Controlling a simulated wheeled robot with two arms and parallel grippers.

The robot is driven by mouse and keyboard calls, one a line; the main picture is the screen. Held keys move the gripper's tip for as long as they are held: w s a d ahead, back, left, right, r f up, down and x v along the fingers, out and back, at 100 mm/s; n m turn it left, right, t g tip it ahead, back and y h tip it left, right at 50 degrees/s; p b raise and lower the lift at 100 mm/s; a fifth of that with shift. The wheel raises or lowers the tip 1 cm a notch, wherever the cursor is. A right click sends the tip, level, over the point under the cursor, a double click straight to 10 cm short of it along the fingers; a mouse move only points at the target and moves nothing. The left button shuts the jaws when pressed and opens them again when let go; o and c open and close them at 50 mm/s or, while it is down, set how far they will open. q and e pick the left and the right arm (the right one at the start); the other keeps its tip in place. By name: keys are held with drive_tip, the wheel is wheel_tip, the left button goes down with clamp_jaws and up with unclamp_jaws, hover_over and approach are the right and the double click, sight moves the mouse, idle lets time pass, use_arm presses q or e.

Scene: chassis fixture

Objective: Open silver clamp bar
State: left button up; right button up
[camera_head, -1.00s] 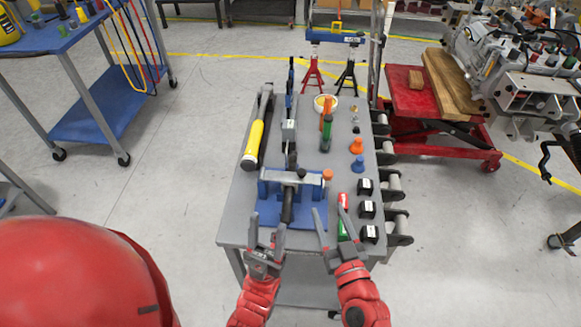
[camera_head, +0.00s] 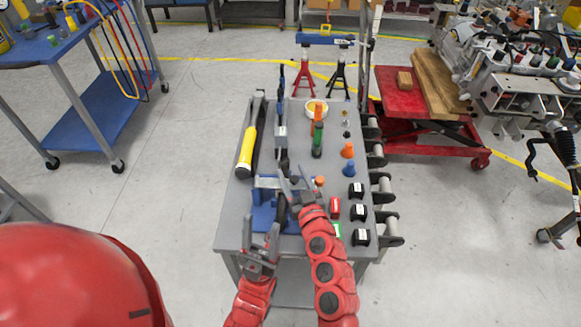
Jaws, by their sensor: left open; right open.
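The silver clamp bar (camera_head: 267,182) lies across the blue chassis fixture (camera_head: 262,213) at the front of the grey table. My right gripper (camera_head: 293,181) is open over the right part of the bar and hides much of it; I cannot tell whether it touches. A black handle at the fixture's middle is partly hidden by this gripper. The orange knob (camera_head: 320,181) is beside the right end of the bar. My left gripper (camera_head: 261,236) is open and empty at the table's front edge, in front of the fixture.
A yellow-handled tool (camera_head: 246,148) lies at the table's left. A red block (camera_head: 334,209) is close to my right arm.

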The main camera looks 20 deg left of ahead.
drive_tip(key=shift+x, duration=1)
clamp_jaws()
idle(0.8)
